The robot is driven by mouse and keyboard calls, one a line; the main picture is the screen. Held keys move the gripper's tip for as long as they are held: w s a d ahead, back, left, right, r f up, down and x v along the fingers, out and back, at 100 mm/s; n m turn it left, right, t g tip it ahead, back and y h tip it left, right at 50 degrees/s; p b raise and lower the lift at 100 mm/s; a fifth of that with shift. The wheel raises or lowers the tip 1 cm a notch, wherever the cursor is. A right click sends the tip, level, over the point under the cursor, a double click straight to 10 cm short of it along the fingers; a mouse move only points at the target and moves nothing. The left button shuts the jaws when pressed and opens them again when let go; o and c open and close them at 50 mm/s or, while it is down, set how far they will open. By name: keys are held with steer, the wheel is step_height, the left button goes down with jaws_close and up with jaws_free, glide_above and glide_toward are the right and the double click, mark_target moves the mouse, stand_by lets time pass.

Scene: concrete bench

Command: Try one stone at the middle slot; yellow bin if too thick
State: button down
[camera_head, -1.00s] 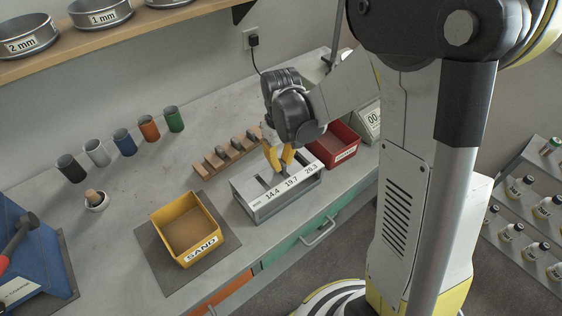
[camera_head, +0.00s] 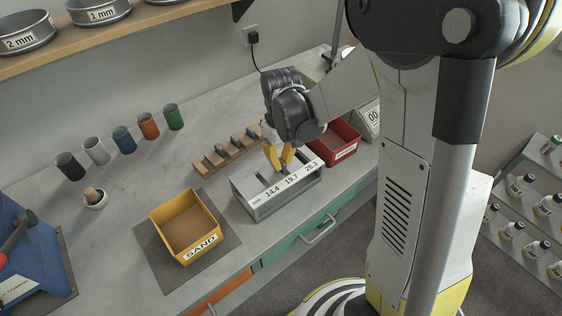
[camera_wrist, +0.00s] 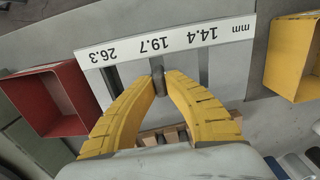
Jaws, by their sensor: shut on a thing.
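My gripper (camera_head: 277,166) has yellow fingers and points down over the slot gauge (camera_head: 262,212), a grey box with a white strip reading 14.4, 19.7 and 26.3 mm. In the wrist view the fingertips (camera_wrist: 158,84) are shut on a small dark grey stone (camera_wrist: 159,76). The stone is at the middle slot, by the 19.7 mark; how deep it sits in the slot I cannot tell. In the head view the fingers hide the stone. The yellow bin (camera_head: 161,232), labelled SAND, stands left of the gauge on a dark mat; it also shows in the wrist view (camera_wrist: 283,62).
A wooden rack (camera_head: 207,171) with several dark stones lies behind the gauge. A red bin (camera_head: 345,153) stands close to the gauge's right. Several coloured cups (camera_head: 123,140) stand at the back left.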

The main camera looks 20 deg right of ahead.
steer(key=c, duration=1.5)
jaws_free()
steer(key=shift+r, duration=0.1)
step_height(320, 180, up, 12)
steer(key=shift+f, duration=0.1)
steer(key=s+r+m+t, duration=0.1)
steer(key=s+t, duration=0.1)
steer(key=s, duration=0.2)
steer(key=s+r+m+t, duration=0.1)
steer(key=s+r+t, duration=0.1)
steer(key=s, duration=0.2)
steer(key=s+r+m+t, duration=0.1)
steer(key=s+t, duration=0.2)
steer(key=s, duration=0.1)
steer(key=shift+s+r, duration=0.15)
steer(key=shift+s, duration=0.2)
